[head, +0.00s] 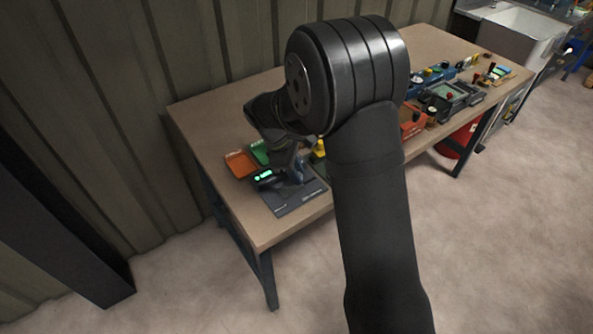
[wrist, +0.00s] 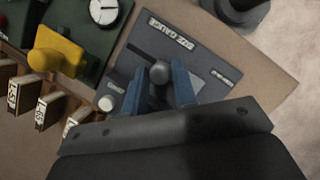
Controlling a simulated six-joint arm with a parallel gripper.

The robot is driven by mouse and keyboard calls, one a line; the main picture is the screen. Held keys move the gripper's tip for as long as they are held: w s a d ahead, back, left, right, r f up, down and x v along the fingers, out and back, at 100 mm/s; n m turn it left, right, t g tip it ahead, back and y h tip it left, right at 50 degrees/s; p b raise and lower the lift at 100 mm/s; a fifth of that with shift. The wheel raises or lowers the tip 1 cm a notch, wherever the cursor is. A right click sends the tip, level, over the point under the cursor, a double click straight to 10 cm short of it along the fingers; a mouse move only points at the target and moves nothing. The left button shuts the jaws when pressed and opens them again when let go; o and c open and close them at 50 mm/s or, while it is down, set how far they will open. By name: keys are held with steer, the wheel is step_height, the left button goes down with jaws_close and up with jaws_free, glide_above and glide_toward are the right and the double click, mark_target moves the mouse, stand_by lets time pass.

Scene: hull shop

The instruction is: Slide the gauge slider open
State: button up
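The gauge (wrist: 200,55) is a dark grey panel with pale lettering. It lies on the bench and fills the middle of the wrist view; it also shows in the head view (head: 299,201) near the bench's front left corner. A grey round-topped knob (wrist: 159,71), apparently the slider's, stands up from the panel. My gripper (wrist: 159,82) has its two blue-grey fingers on either side of the knob, with a narrow gap showing on each side. The knob's lower part and the panel's near part are hidden by my gripper.
A yellow handle (wrist: 58,60) on a green unit with a white dial (wrist: 103,11) is close on the left in the wrist view. Several labelled blocks are beside it. An orange tray (head: 239,164) lies behind the gauge. More fixtures (head: 445,97) crowd the bench's right end.

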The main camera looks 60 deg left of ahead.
jaws_close()
steer(key=shift+w, duration=2.05)
steer(key=shift+r, duration=0.1)
steer(key=shift+o, duration=2.4)
jaws_free()
steer(key=shift+w, duration=0.1)
steer(key=shift+a+r, duration=0.1)
steer(key=v, duration=1.7)
